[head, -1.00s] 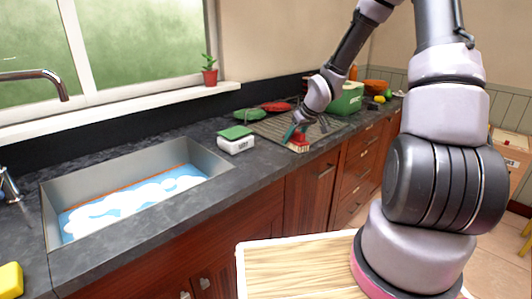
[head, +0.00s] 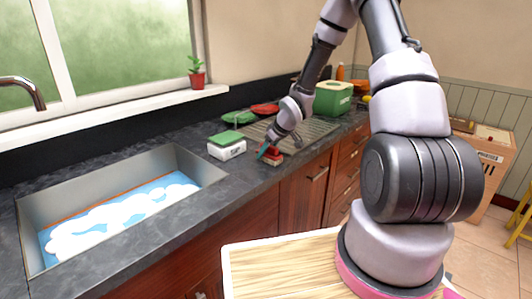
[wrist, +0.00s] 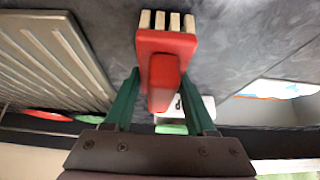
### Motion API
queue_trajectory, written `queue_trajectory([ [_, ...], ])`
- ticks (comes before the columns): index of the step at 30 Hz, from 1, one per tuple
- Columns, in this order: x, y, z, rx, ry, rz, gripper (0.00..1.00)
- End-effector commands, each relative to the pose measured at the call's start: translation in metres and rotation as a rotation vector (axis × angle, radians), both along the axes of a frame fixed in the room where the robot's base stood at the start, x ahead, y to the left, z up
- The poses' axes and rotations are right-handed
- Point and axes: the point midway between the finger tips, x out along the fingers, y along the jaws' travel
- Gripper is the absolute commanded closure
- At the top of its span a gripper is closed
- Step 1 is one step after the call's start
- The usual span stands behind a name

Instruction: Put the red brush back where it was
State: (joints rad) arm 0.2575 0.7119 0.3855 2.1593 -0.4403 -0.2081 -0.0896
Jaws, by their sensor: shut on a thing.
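The red brush (head: 273,157) is in my gripper, low over the dark counter at the near left corner of the ridged drainboard. I cannot tell whether it touches the counter. In the wrist view the brush (wrist: 165,45) shows a red body, a raised red grip and several pale bristle tufts at the top. My gripper (head: 267,149) has teal fingers. In the wrist view the gripper (wrist: 162,95) has one finger on each side of the red grip, shut on it.
A white box with a green top (head: 227,147) stands left of the brush, beside the sink (head: 195,172). The drainboard (head: 312,130) lies behind and right. A green dish (head: 238,117), a red dish (head: 264,109) and a green bin (head: 333,97) stand farther back. Counter between box and brush is clear.

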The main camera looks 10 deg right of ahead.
Motion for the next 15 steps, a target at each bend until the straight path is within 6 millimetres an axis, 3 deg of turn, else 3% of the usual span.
queue_trajectory([
  [12,0.0002,0.0004,-0.0063,0.001,-0.001,0.000,0.89],
  [13,0.0003,0.0002,-0.0058,0.001,-0.001,0.000,0.33],
  [15,0.0003,0.0001,-0.0056,0.001,-0.001,0.000,0.14],
])
